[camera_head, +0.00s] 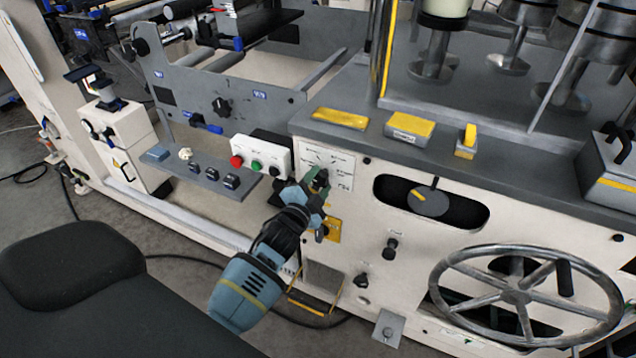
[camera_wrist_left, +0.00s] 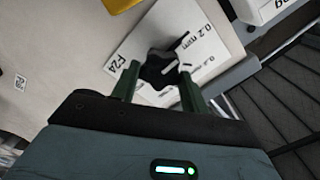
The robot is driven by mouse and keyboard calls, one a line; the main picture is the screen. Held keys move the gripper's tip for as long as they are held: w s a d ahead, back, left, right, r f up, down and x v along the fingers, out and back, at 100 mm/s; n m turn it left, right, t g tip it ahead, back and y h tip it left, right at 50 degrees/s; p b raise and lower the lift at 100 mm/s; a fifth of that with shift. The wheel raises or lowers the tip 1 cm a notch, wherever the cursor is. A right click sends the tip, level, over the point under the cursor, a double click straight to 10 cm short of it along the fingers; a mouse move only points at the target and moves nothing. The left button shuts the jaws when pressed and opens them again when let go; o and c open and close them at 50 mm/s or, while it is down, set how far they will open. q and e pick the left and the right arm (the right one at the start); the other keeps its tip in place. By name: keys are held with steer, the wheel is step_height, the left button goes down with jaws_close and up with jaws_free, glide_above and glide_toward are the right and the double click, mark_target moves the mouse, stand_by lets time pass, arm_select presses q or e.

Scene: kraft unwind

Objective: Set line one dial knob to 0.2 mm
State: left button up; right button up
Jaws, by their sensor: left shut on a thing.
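The dial knob (camera_wrist_left: 160,68) is black and sits on a white label plate (camera_wrist_left: 143,40) on the machine's front. The plate carries printed values, with "0.2 mm" readable in the left wrist view and another mm value partly hidden. In the head view the knob (camera_head: 320,178) is mostly covered by my left gripper (camera_head: 312,194). In the left wrist view the two green fingers of my left gripper (camera_wrist_left: 158,86) stand on either side of the knob, shut on it. I cannot tell which value the knob points to. My right gripper is not in view.
A button box (camera_head: 262,157) with red and green buttons is just left of the plate. A yellow plate (camera_head: 334,230) sits below the knob. A large handwheel (camera_head: 520,290) and a slotted yellow-marked dial (camera_head: 432,202) are to the right. A dark seat (camera_head: 70,262) is at lower left.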

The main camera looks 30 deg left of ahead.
arm_select(q)
steer(key=o, duration=1)
steer(key=s, duration=0.7)
steer(key=shift+s+d, duration=0.3)
steer(key=shift+s, duration=0.1)
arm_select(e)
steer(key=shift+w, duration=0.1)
arm_select(q)
steer(key=s+d+f+n+g+h+p, duration=0.1)
steer(key=s+d+f+n+g+p, duration=0.1)
steer(key=s, duration=1)
steer(key=s+d+f+n+g+h+p, duration=0.1)
steer(key=s+f, duration=0.5)
steer(key=s, duration=0.6)
steer(key=s+d+f+n+g+h+p, duration=0.1)
steer(key=s+d+f+n+g+p, duration=0.2)
steer(key=s, duration=0.9)
steer(key=d+f+n+g, duration=0.1)
steer(key=d+n+g, duration=0.1)
steer(key=d+g, duration=0.1)
steer(key=shift+s+d+f+n, duration=0.15)
steer(key=shift+d+f+n, duration=0.05)
steer(key=shift+f+n, duration=0.1)
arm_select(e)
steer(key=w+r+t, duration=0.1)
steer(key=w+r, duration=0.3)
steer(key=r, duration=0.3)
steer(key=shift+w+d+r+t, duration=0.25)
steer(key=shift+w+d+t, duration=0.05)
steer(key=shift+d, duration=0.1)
